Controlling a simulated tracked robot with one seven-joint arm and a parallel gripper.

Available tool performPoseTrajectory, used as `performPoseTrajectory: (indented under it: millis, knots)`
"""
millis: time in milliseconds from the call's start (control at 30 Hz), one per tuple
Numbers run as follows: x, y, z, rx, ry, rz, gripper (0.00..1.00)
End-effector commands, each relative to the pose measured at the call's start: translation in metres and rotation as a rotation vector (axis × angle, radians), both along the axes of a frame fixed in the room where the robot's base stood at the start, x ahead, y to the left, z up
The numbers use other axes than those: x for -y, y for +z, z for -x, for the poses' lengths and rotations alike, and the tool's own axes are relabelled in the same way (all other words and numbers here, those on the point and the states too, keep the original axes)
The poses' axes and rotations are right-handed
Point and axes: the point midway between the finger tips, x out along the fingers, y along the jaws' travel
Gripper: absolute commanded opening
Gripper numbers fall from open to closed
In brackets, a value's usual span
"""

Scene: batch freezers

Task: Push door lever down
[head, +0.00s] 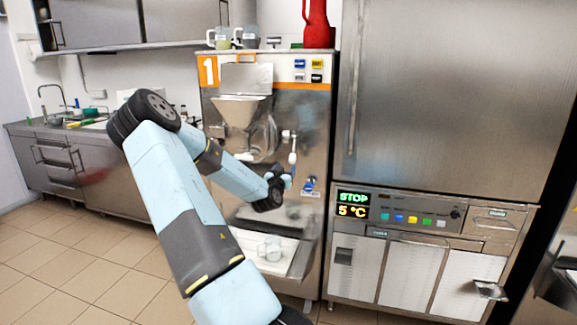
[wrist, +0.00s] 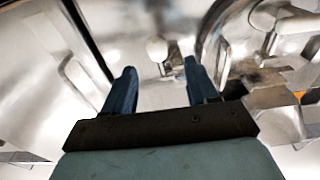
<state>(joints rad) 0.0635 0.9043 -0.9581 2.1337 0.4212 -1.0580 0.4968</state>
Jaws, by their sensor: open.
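The batch freezer (head: 318,125) marked with an orange 1 stands in the middle of the head view. A pale upright lever (head: 292,152) is on the right side of its front door. My gripper (head: 287,182) is in front of the freezer, just below the lever in the picture. In the wrist view my gripper (wrist: 160,68) is open, with its two blue fingers apart and nothing held. A pale round knob (wrist: 157,48), which looks like the lever's end, shows between and beyond the fingertips. I cannot tell whether any finger touches it.
A tall steel cabinet (head: 445,100) with a STOP display stands to the right. A clear jug (head: 270,248) sits on the tray below the freezer door. A red jug (head: 317,25) stands on top. Tiled floor (head: 75,240) is open at left.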

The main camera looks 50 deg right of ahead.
Motion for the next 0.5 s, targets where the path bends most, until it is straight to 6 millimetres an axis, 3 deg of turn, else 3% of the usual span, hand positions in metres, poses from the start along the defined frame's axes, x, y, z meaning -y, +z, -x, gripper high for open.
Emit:
performPoseTrajectory:
  millis: [200, 500]
  knots:
    - [-0.037, -0.005, 0.013, 0.000, 0.003, -0.001, 0.58]
    - [-0.058, -0.007, 0.020, 0.000, 0.003, 0.000, 0.58]
